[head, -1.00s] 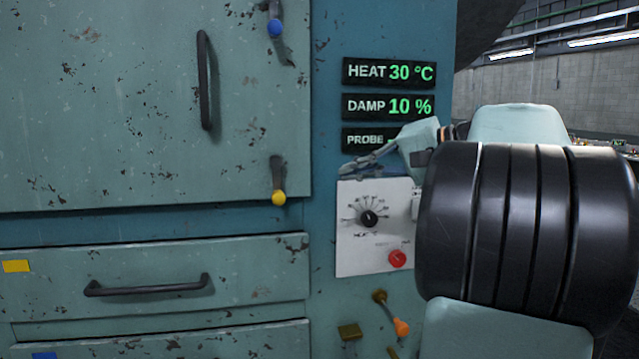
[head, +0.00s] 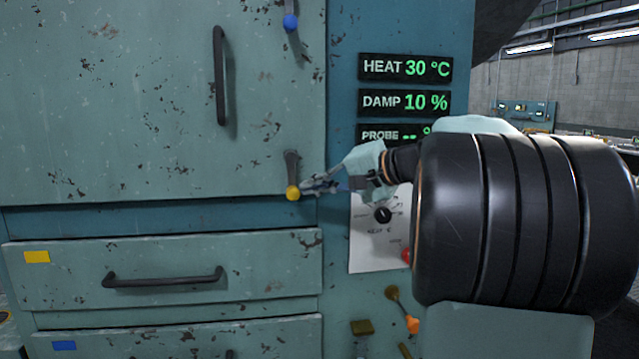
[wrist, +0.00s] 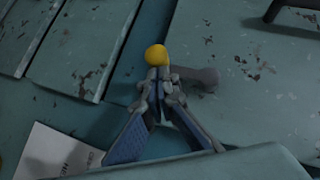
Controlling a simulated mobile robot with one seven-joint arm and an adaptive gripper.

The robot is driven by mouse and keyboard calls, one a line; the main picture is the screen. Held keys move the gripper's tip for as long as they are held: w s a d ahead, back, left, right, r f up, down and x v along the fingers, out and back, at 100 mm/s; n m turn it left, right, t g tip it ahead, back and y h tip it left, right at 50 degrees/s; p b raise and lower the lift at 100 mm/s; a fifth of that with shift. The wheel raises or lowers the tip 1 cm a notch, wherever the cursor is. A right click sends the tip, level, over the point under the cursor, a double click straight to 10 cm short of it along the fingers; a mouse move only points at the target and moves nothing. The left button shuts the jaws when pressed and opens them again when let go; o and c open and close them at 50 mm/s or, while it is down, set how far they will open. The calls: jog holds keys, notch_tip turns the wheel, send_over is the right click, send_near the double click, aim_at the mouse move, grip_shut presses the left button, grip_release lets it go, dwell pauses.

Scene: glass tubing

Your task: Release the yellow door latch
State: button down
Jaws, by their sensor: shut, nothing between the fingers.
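The yellow door latch (head: 292,192) is a dark lever with a yellow ball at its lower end, hanging down at the lower right corner of the teal door (head: 120,110). My gripper (head: 308,187) has its fingertips right beside the yellow ball, on its right. In the wrist view the yellow ball (wrist: 156,55) sits just beyond the tips of my gripper (wrist: 158,78), and the lever runs off to the right. The fingers look closed together with nothing between them. I cannot tell whether the tips touch the ball.
A blue-knobbed latch (head: 290,22) and a vertical handle (head: 220,75) are on the same door. Below is a drawer with a handle (head: 165,279). To the right are displays, a dial panel (head: 370,245) and an orange-tipped lever (head: 412,324).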

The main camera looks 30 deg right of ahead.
jog(key=shift+f, duration=0.1)
jog(key=shift+a+b, duration=0.15)
jog(key=shift+b, duration=0.5)
